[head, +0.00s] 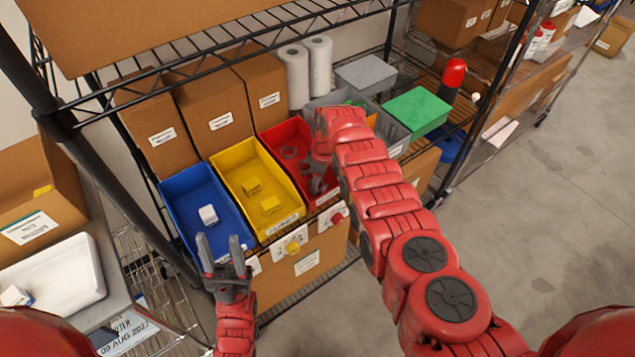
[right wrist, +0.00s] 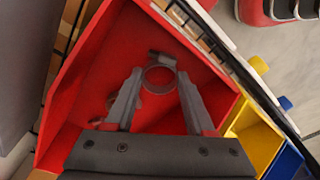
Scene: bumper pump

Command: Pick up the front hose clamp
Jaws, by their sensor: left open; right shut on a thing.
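The red bin (head: 268,137) stands on the shelf and holds metal hose clamps. My right gripper (head: 318,188) reaches down into its front part. In the right wrist view my right gripper (right wrist: 160,78) has its fingers on either side of a round metal hose clamp (right wrist: 160,57), the front one, and is shut on it. Another hose clamp (head: 289,152) lies further back in the bin. It is partly hidden behind a finger in the right wrist view (right wrist: 111,101). My left gripper (head: 222,248) is open and empty, in front of the blue bin.
A yellow bin (head: 229,166) with yellow parts and a blue bin (head: 182,208) with a white part stand left of the red bin. A grey bin (head: 395,131) and a green-topped box (head: 416,110) are to the right. Cardboard boxes (head: 213,104) stand behind. A black shelf post (head: 118,187) is at left.

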